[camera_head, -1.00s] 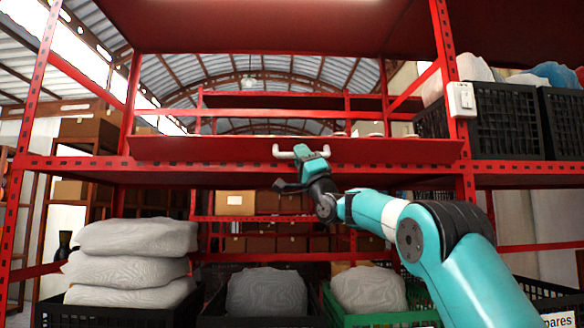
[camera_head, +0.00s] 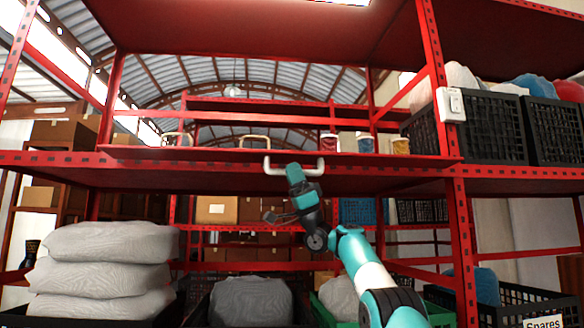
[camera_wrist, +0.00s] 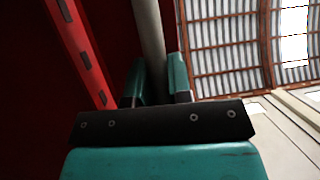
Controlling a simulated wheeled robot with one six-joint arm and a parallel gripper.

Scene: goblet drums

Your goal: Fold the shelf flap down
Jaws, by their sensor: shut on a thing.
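The shelf flap (camera_head: 180,154) is a long red panel across the front of the red shelf. In the head view it shows as a thin, nearly edge-on band, lying close to level with the shelf beam. A pale bar handle (camera_head: 312,167) sits at the middle of its front edge. My teal gripper (camera_head: 294,170) is shut on this handle from below and in front. In the wrist view the grey handle bar (camera_wrist: 149,40) runs between my two teal fingers (camera_wrist: 160,85), with dark red panel surface beside it. The flap's hinge is not clearly visible.
Behind the flap stand several small cups (camera_head: 364,143) and pale wire-like handles (camera_head: 254,141). A white switch box (camera_head: 451,104) is on the right post. Black crates (camera_head: 480,125) stand at upper right. Grey sacks (camera_head: 105,270) and bins are below.

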